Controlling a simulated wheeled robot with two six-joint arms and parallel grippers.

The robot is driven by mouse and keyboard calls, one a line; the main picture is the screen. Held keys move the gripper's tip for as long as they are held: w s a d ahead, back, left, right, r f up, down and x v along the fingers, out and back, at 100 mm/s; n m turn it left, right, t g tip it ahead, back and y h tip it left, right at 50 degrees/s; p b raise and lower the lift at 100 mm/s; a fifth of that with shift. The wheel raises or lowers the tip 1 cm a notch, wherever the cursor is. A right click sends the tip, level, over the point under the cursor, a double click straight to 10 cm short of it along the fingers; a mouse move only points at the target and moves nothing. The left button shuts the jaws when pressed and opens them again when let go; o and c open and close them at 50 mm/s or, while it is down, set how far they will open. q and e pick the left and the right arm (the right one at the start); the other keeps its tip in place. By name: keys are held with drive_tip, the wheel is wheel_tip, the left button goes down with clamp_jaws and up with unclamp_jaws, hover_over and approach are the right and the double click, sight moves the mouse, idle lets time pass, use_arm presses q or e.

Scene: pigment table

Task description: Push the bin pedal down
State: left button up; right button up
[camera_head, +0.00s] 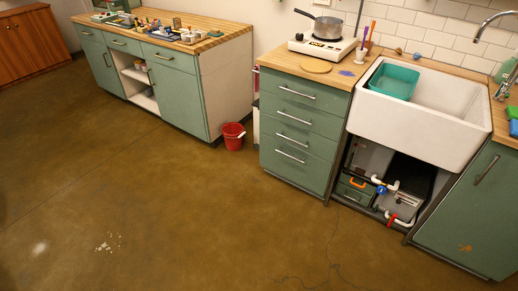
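A small red bucket-like container (234,137) stands on the floor in the gap between the two green cabinet units. It has an open top, and I can make out no pedal on it. A narrow white and reddish object (256,122) is partly hidden beside the drawer cabinet; I cannot tell whether it is a bin. No pedal is clearly visible anywhere. Neither of my grippers is in view.
The brown floor (150,200) is open in front, with pale spots (108,242) and a thin dark cable (333,262). A drawer cabinet (300,130) is right of the gap, then a white sink (425,120) over exposed pipes. A workbench (180,88) is left.

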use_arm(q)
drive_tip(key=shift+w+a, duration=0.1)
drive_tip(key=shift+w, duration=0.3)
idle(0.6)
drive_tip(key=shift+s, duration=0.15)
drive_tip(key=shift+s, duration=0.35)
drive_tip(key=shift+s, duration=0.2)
